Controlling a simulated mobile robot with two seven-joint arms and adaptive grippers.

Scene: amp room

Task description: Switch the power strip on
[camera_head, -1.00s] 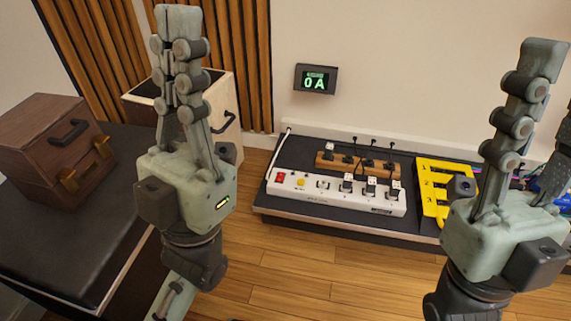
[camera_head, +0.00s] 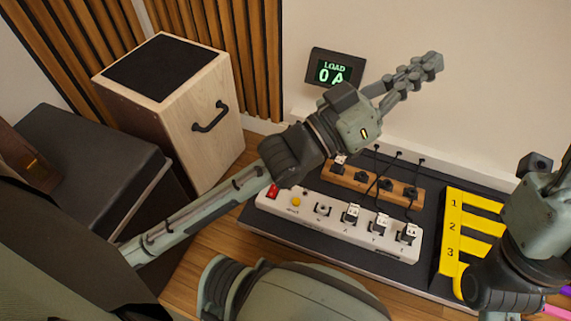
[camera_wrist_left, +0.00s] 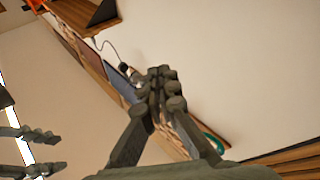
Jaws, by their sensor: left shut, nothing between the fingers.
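The white power strip (camera_head: 335,226) lies on a dark low platform, with a red switch (camera_head: 273,191) at its left end beside a yellow button (camera_head: 295,202). Several sockets and dark plugs with white tags follow to the right. My left gripper (camera_head: 432,62) is shut and empty, pointing up and right across the wall, above and behind the strip. My left forearm passes close by the switch end in the picture. My left gripper's closed fingers also show in the left wrist view (camera_wrist_left: 160,88). My right gripper's body is at the right edge; two grey fingers at the left wrist view's left side look apart.
A load display (camera_head: 335,72) on the wall reads 0 A. A wooden block (camera_head: 345,178) with plugs sits behind the strip. A yellow numbered rack (camera_head: 452,235) stands right of it. A wooden box (camera_head: 205,145) with a handle stands at left.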

